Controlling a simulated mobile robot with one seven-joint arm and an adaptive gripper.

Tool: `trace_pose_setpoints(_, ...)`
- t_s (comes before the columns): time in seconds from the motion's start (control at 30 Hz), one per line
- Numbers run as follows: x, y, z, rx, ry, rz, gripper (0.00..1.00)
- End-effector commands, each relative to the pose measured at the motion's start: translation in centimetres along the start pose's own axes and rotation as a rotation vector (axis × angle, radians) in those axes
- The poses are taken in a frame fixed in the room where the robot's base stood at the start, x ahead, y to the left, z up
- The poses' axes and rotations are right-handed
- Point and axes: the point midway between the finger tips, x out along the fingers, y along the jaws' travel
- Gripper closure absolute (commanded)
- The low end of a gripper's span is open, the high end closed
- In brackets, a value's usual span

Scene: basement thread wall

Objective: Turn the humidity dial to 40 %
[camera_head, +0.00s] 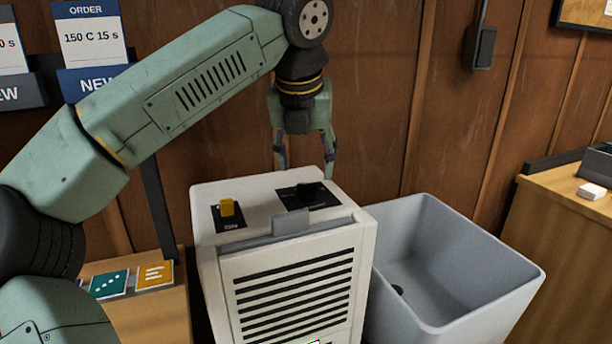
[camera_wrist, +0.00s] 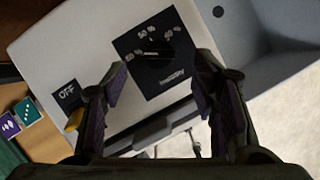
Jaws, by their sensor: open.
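The humidity dial is a black knob (camera_head: 308,191) on a black plate on top of a white dehumidifier (camera_head: 292,286). My gripper (camera_head: 305,168) is open and empty, pointing down above the back of the dehumidifier near the dial. In the wrist view its fingers (camera_wrist: 162,72) are spread either side of the dial plate, and the knob shows beyond their tips. I see no contact with the knob.
A yellow switch (camera_head: 227,207) sits on the same top, left of the dial. A raised grey handle (camera_head: 291,222) is at the front edge. A grey open tub (camera_head: 455,262) stands to the right. Wooden panelling (camera_head: 375,105) is close behind.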

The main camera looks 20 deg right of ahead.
Motion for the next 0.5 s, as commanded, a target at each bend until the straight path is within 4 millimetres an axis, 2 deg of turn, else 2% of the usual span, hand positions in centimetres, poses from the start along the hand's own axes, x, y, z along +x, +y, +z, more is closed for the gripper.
trace_pose_setpoints(0.2,3.5,0.0,0.0,0.001,0.001,-0.002,0.47)
trace_pose_setpoints(0.33,4.7,0.0,0.0,0.0,0.001,-0.001,0.47)
trace_pose_setpoints(0.5,5.2,0.0,0.0,0.0,0.0,0.0,0.47)
